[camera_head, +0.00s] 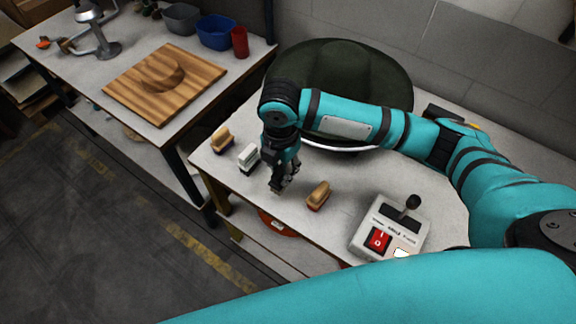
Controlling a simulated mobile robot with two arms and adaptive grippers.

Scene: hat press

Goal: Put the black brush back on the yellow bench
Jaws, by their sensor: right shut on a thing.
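My right gripper (283,188) points down just over the front part of the light-topped bench (232,183), which has yellowish legs. It is shut on a small dark thing that looks like the black brush; the dark fingers mostly hide it, and I cannot tell whether it touches the top. The gripper is in the gap between a white brush (248,156) on its left and a tan brush (318,195) on its right. Another tan brush (222,138) stands at the far left of this row. My left gripper is not in view.
A dark green domed press (345,65) stands behind my right arm. A control box (388,229) with a lever and red switch is at the right front. Another table (250,55) at the left holds a wooden board (200,92), bins and a red cup (240,42).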

